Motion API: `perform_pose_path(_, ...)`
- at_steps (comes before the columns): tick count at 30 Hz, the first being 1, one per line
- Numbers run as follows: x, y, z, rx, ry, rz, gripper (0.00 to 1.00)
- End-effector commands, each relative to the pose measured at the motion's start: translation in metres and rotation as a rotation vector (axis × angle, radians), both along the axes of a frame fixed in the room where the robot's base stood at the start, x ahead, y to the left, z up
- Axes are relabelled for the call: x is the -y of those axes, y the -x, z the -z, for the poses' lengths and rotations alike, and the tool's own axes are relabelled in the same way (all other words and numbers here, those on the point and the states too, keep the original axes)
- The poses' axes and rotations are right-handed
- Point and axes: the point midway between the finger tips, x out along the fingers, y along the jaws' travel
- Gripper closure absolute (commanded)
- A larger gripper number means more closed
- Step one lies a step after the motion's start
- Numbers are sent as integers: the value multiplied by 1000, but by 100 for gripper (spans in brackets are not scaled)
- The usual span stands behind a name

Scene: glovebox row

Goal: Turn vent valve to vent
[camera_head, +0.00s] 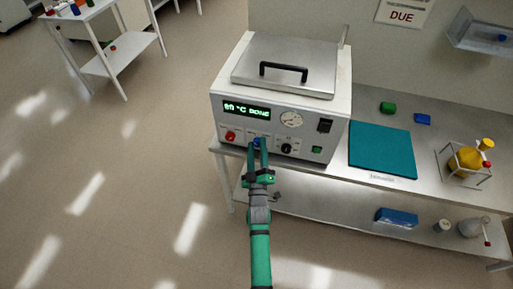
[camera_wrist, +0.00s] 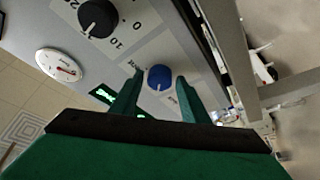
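A white benchtop unit (camera_head: 275,95) stands on the metal bench. Its front panel has a small blue knob (camera_head: 257,141), probably the vent valve, low between a red button and a black knob. In the wrist view the blue knob (camera_wrist: 159,77) is seen close up, with small labels on either side; one seems to read "vent", but which position it points to is unclear. My gripper (camera_head: 257,146) is at the panel front. In the wrist view the fingers of my gripper (camera_wrist: 157,88) are apart on either side of the blue knob, with gaps visible; contact cannot be told.
The panel also has a red button (camera_head: 230,135), a black knob (camera_head: 286,148), a gauge (camera_head: 291,119) and a green display (camera_head: 246,108) reading "DONE". A teal mat (camera_head: 381,150) and a small wire rack (camera_head: 466,162) sit to the right. The floor at left is open.

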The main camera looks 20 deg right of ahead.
Motion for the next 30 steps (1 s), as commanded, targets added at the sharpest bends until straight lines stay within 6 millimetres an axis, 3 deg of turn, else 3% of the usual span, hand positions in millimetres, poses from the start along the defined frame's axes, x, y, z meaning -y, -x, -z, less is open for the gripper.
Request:
perform_pose_path(1, 0, 0, 0, 0, 0, 0, 72)
perform_pose_path(4, -1, 0, 0, 0, 0, -1, 94)
perform_pose_path(17, -2, 0, 1, 42, -61, -2, 94)
perform_pose_path(30, -3, -1, 2, 243, -358, -1, 94)
